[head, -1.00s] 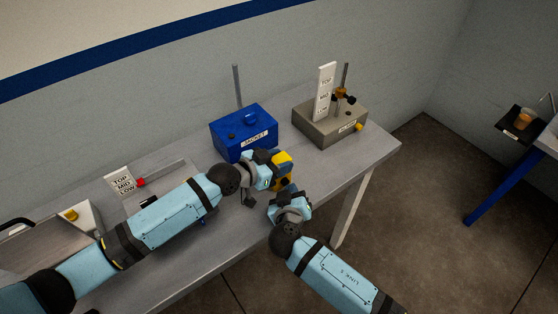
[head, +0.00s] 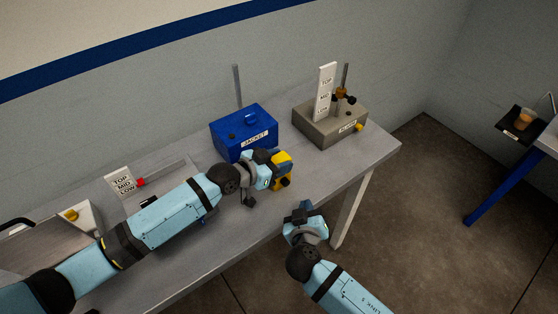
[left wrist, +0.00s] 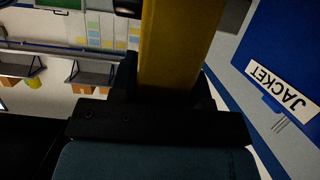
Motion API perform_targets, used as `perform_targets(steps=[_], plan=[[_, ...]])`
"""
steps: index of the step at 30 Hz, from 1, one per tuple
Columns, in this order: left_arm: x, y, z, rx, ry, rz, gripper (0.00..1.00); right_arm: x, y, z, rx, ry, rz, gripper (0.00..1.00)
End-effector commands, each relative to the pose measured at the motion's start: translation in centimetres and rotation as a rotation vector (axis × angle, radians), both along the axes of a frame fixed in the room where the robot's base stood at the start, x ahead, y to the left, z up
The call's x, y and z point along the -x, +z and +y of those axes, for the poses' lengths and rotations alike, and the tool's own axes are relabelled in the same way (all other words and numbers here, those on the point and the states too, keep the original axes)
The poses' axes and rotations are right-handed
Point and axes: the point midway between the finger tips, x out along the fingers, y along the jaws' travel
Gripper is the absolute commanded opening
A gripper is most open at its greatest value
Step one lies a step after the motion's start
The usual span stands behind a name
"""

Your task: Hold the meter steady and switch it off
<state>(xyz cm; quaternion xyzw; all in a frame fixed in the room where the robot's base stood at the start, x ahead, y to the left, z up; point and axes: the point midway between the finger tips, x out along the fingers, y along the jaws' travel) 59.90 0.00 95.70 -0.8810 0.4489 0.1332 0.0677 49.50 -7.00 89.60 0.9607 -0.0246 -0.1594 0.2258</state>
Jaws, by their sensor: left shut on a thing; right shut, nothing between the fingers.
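The meter (head: 282,158), a yellow and dark body, is held just above or at the table's front area, in front of the blue box labelled JACKET. My left gripper (head: 270,168) is shut on it and hides part of it. In the left wrist view the meter (left wrist: 178,45) is a yellow bar between the dark fingers. Its switch and display cannot be made out. My right gripper (head: 300,212) is shut and empty, lower and to the right of the meter, apart from it, off the table's front edge.
The blue JACKET box (head: 240,132) stands behind the meter. A grey box (head: 318,125) with a TOP/MID/LOW plate (head: 325,90) and a rod is at the table's right end. The table's right front is clear (head: 345,165).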

Motion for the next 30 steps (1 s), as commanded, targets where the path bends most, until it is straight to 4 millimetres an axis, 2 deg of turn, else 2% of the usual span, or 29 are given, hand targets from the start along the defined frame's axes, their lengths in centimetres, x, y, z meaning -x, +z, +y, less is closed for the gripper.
perform_targets(steps=[2, 3, 6, 7, 17, 30], plan=[[0.0, 0.0, 0.0, -0.001, 0.0, -0.001, 0.14, 0.0, 0.0, 0.0, 0.0, 0.0, 0.0, 0.0], [0.0, 0.0, 0.0, -0.001, 0.0, -0.001, 0.45, 0.0, 0.0, 0.0, 0.0, 0.0, 0.0, 0.0], [0.0, 0.0, 0.0, 0.0, 0.0, 0.0, 0.68, 0.0, 0.0, 0.0, 0.0, 0.0, 0.0, 0.0], [0.0, 0.0, 0.0, 0.0, 0.0, 0.0, 0.72, 0.0, 0.0, 0.0, 0.0, 0.0, 0.0, 0.0], [0.2, 0.1, 0.4, -0.001, 0.001, -0.001, 0.72, 0.0, 0.0, 0.0, 0.0, 0.0, 0.0, 0.0], [3.8, 2.0, 5.3, -0.002, 0.001, 0.0, 0.72, 0.0, 0.0, 0.0, 0.0, 0.0, 0.0, 0.0]])
